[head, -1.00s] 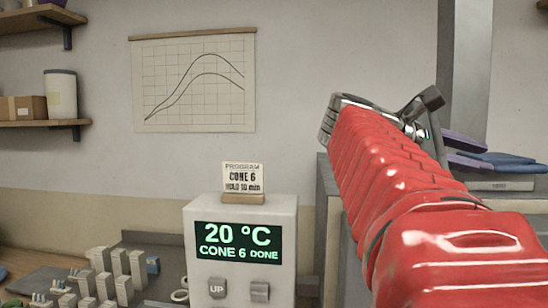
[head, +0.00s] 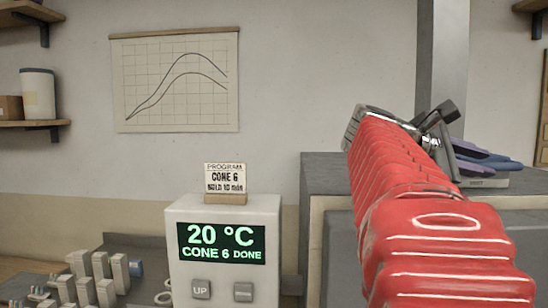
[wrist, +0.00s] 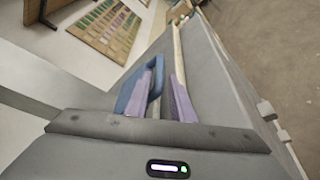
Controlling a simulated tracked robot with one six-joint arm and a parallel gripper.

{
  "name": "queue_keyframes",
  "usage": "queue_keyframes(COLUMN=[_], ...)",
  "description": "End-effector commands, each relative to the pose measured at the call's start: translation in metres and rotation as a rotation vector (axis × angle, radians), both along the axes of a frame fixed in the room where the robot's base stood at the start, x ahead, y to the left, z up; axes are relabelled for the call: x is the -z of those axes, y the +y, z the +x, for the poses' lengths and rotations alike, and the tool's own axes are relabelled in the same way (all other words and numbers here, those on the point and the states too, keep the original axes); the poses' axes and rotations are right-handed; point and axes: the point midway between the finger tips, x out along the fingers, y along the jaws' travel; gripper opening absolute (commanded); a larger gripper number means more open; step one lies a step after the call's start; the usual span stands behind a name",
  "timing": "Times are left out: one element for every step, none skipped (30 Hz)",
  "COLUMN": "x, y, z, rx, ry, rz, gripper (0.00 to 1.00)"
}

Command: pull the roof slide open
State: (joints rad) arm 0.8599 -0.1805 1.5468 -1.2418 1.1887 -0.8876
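The grey kiln (head: 325,172) stands at the right in the head view, with a grey chimney post (head: 443,60) behind it. My gripper (head: 510,163) is over or beside the kiln top, partly hidden by my red-sleeved arm. A pale strip (wrist: 178,45) runs along the kiln beyond the fingertips.
The controller (head: 222,245) reads 20 °C, cone 6 done, with a program card (head: 225,180) on top. White blocks (head: 100,270) stand at the lower left. Small fittings (wrist: 265,109) stick out from the kiln's side.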

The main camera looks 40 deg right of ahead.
Motion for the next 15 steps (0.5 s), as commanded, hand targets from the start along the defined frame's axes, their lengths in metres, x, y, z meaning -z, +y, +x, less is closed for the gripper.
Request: queue_keyframes(x=[0.001,0.002,0.003,0.004,0.005,0.006,0.007,0.008,0.009,0.010,0.011,0.012,0.012,0.013,0.013], y=[-0.006,-0.009,-0.014,-0.017,-0.021,-0.025,-0.029,-0.032,-0.037,-0.040,-0.043,-0.047,-0.050,-0.052,-0.054], z=[-0.004,-0.005,-0.007,-0.008,-0.010,-0.012,-0.013,-0.015,-0.017,-0.018,-0.020,-0.021,-0.022,-0.023,-0.024], rx=[0.003,0.004,0.004,0.004,0.004,0.004,0.004,0.004,0.004,0.003,0.003,0.003,0.003,0.001,0.002], ry=[0.000,0.000,0.001,0.001,0.001,0.001,0.001,0.001,0.001,0.000,0.000,0.000,0.000,0.000,-0.001], rz=[0.001,0.000,0.000,0.000,0.000,0.000,0.000,0.000,0.000,0.001,0.001,0.001,0.001,0.000,0.000], gripper=[0.22,0.22,0.22,0.22,0.22,0.22,0.22,0.22,0.22,0.22,0.22,0.22,0.22,0.22,0.22])
